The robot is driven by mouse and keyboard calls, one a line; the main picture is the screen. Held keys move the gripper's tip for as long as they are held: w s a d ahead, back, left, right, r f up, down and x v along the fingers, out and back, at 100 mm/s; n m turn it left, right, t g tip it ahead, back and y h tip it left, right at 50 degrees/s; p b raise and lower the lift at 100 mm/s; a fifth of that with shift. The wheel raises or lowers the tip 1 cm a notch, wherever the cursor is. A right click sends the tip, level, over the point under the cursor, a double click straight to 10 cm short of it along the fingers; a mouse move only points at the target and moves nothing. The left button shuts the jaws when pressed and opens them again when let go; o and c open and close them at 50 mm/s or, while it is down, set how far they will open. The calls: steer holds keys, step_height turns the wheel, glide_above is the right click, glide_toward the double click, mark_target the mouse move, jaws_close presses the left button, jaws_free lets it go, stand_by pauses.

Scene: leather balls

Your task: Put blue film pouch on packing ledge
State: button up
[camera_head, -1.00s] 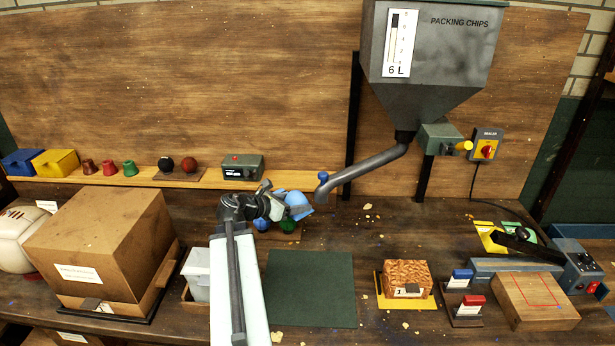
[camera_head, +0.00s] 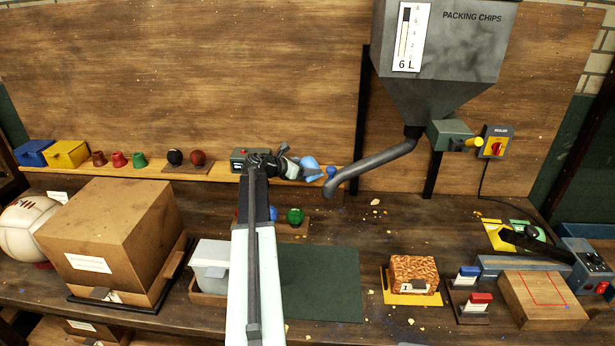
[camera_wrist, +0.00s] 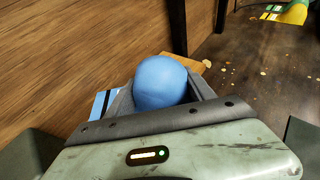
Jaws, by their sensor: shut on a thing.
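A rounded, light blue body, seemingly the blue film pouch (camera_wrist: 162,82), sits between the jaws of my gripper (camera_wrist: 165,97) in the wrist view. In the head view the pouch (camera_head: 309,163) shows at the tip of my gripper (camera_head: 303,170), which is shut on it. The wooden ledge along the back board, seemingly the packing ledge (camera_head: 222,170), lies level with my gripper in the picture. Its end (camera_wrist: 201,66) shows just beyond the pouch in the wrist view. I cannot tell whether the pouch touches the ledge.
A green ball (camera_head: 295,216) is below. A dark green mat (camera_head: 320,280) lies bare on the bench.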

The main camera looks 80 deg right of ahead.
mark_target(308, 182)
step_height(308, 182, down, 4)
steer(key=b, duration=0.3)
steer(key=shift+r, duration=0.2)
steer(key=shift+f, duration=0.1)
steer(key=o, duration=1.7)
steer(key=shift+c, duration=0.2)
steer(key=shift+r, duration=0.2)
steer(key=p+v, duration=0.4)
steer(key=v, duration=0.8)
steer(key=shift+d+p, duration=0.1)
steer(key=shift+p, duration=0.2)
